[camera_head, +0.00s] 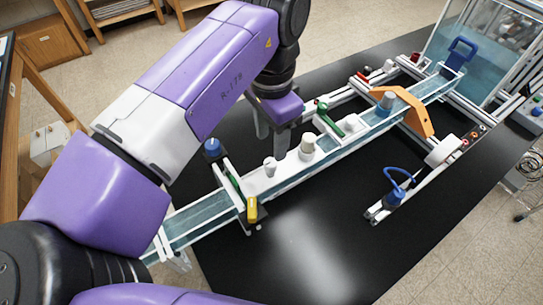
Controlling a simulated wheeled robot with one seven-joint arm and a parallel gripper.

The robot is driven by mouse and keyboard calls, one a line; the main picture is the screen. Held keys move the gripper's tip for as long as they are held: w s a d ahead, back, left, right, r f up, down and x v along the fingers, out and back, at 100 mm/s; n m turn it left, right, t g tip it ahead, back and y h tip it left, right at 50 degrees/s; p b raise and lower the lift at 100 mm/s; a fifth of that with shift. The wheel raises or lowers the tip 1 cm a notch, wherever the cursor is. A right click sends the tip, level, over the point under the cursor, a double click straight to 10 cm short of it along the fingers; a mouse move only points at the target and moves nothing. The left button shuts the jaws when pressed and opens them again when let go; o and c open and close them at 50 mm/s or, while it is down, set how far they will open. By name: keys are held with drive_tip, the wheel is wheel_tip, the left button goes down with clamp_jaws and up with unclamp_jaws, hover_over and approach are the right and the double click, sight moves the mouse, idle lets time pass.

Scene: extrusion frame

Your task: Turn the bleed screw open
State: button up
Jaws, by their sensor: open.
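A long clear trough (210,212) runs diagonally across the black table on a light extrusion frame. I cannot tell for sure which fitting is the bleed screw. A small white knob (270,166) and a larger white cap (307,145) stand upright on the trough's white top plate. A blue knob (212,146) and a yellow part (252,210) sit on a cross clamp at the near end. My gripper (273,132) is open and points down just behind the trough, above and beyond the small white knob. Its fingers are partly hidden by its purple body.
An orange arch (405,112) spans the trough farther right. A blue-handled fitting (395,194) stands on a side rail at front right. A glass tank (478,60) is at the back right. The black table's front (310,255) is clear.

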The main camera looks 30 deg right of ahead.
sight(272, 162)
wheel_tip(272, 162, down, 7)
drive_tip(key=b, duration=0.5)
drive_tip(key=shift+f, duration=0.1)
clamp_jaws()
